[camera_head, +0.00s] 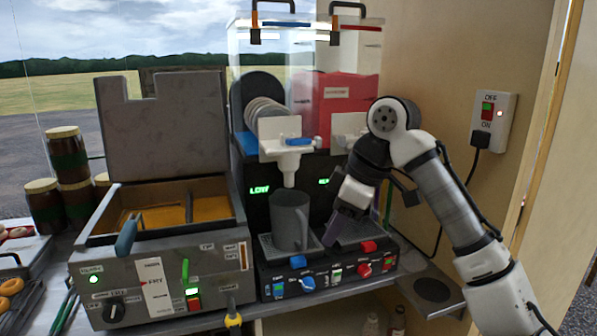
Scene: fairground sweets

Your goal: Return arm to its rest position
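My arm rises from the lower right, bends at the top and points down in front of the right side of the slush machine (266,198). My gripper (338,232) hangs at its end, low over the machine's right drip tray (372,232). The fingers show only as a small dark purple-grey shape, so I cannot tell whether they are open or shut. A grey jug (290,220) with a handle stands upright on the left drip tray under the left spout (290,172). My gripper is just right of the jug; I see a narrow gap between them.
A fryer (170,262) with an upright lid (165,125) stands left. Brown jars (68,152) stand behind it, and doughnuts (12,288) lie at far left. A wall switch (493,120) with a hanging cable is right of my arm.

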